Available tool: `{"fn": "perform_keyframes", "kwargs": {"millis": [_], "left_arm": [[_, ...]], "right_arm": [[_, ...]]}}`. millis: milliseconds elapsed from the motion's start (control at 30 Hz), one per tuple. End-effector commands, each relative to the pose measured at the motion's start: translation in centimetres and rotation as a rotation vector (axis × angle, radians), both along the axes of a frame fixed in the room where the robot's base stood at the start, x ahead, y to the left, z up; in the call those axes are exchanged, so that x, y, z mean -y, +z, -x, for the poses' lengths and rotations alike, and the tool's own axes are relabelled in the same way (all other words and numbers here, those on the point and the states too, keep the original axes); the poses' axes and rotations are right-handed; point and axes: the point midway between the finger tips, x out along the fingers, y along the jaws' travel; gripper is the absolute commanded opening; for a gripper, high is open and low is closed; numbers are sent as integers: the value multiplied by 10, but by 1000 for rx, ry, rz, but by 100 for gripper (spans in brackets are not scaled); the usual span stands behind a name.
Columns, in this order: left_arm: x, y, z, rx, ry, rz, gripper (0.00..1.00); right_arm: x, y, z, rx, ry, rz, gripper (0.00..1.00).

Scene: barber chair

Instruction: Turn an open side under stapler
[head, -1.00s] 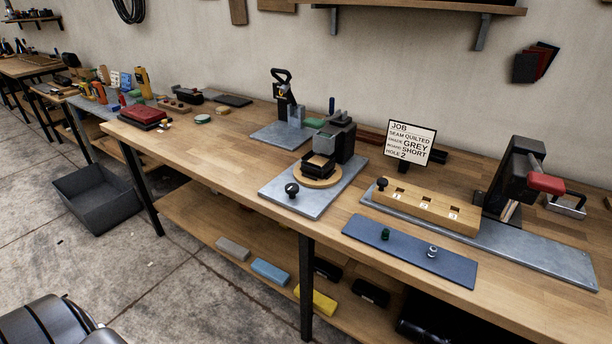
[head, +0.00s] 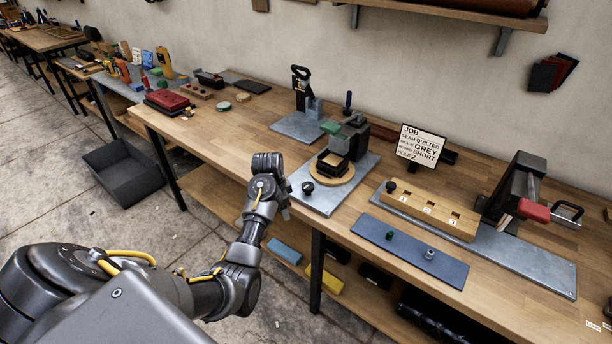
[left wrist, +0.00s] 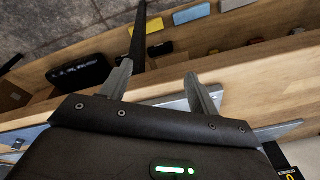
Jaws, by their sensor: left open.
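A stapler (head: 353,134) with a dark grey and black head stands at the back of a grey metal plate (head: 318,201) on the bench. In front of it a square black part with a tan top (head: 332,163) sits on a round wooden turntable (head: 326,177). A black knob (head: 308,187) stands at the plate's front left. My left gripper (head: 287,206) is at the bench's front edge, left of the plate and apart from the knob. In the left wrist view its two fingers (left wrist: 158,75) are spread with nothing between them. My right gripper is not in view.
A job card (head: 422,145) reads seam quilted, grey, short, hole 2. A wooden block with numbered holes (head: 428,209) and a dark blue mat (head: 410,252) lie to the right. A press (head: 298,112) stands behind left.

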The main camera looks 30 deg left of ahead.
Motion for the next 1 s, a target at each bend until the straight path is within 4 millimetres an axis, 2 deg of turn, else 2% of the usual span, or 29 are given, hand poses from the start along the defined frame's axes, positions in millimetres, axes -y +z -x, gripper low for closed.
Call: {"fn": "perform_keyframes", "kwargs": {"millis": [100, 300, 400, 500, 767, 1000], "left_arm": [[-5, 32, -27, 13, -63, 58, 61], [-7, 94, -60, 56, -195, 164, 61], [-5, 117, -70, 80, -253, 205, 61], [-4, 129, -75, 93, -287, 227, 61], [-1, 125, -77, 93, -296, 234, 61], [11, 89, -87, 91, -295, 236, 61]], "right_arm": [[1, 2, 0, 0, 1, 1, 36], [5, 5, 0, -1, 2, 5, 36], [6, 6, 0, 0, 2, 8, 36], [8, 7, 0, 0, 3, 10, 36], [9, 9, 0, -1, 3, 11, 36], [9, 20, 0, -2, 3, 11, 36]]}}
